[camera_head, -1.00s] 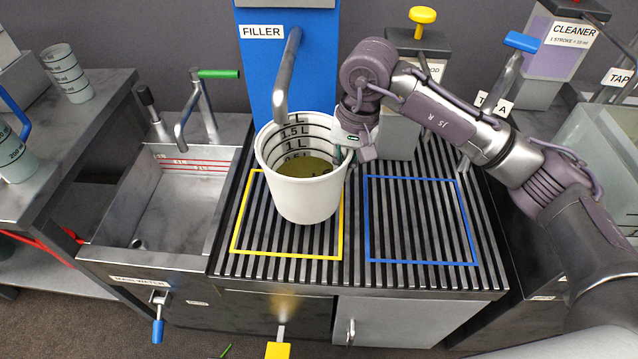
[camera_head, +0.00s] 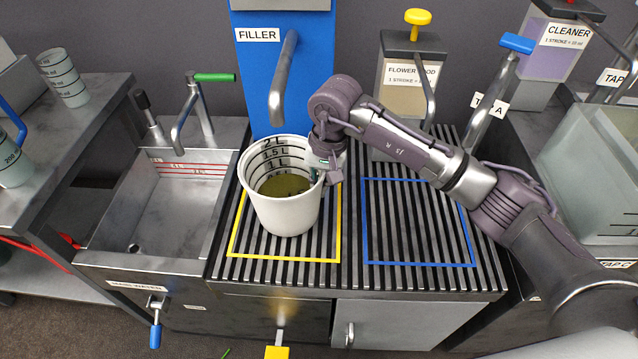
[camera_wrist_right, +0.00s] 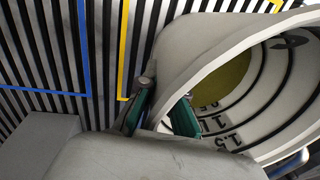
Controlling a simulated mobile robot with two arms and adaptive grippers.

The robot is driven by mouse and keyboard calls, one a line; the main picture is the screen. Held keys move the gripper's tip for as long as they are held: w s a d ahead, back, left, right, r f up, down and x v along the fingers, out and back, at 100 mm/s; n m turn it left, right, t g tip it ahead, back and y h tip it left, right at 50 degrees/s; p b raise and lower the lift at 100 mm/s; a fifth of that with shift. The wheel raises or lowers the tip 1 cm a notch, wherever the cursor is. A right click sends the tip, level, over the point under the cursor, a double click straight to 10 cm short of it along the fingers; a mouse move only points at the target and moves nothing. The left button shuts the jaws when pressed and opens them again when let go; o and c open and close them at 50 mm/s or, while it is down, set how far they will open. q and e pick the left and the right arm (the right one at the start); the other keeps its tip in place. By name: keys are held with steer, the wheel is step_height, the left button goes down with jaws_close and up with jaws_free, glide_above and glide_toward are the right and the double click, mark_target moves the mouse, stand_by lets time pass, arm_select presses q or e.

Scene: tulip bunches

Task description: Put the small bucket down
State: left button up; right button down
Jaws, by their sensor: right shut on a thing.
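The small bucket (camera_head: 287,212) is white with black litre marks inside and holds some olive-green liquid (camera_head: 285,186). It is upright over the yellow-outlined square (camera_head: 285,257) on the slatted rack; I cannot tell whether its base touches the slats. My right gripper (camera_head: 318,176) is shut on the bucket's right rim. In the right wrist view the fingers (camera_wrist_right: 160,112) sit on either side of the bucket's wall (camera_wrist_right: 205,50). My left gripper is not in view.
The blue filler (camera_head: 255,85) with its metal spout (camera_head: 283,80) stands behind the bucket. The blue-outlined square (camera_head: 415,264) to the right is empty. A sink (camera_head: 165,215) is at left. A flower food dispenser (camera_head: 405,85) and cleaner stand behind.

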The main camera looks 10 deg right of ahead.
steer(key=c, duration=1.7)
jaws_free()
steer(key=shift+f, duration=0.1)
steer(key=o, duration=0.4)
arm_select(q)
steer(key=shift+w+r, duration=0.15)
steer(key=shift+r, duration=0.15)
arm_select(e)
steer(key=shift+r, duration=0.55)
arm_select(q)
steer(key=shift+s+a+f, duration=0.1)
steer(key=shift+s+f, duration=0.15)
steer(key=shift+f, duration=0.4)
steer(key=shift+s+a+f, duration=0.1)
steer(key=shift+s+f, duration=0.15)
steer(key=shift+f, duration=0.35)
arm_select(e)
steer(key=r, duration=0.3)
steer(key=d+r, duration=0.1)
steer(key=r, duration=0.7)
steer(key=shift+s+d, duration=0.25)
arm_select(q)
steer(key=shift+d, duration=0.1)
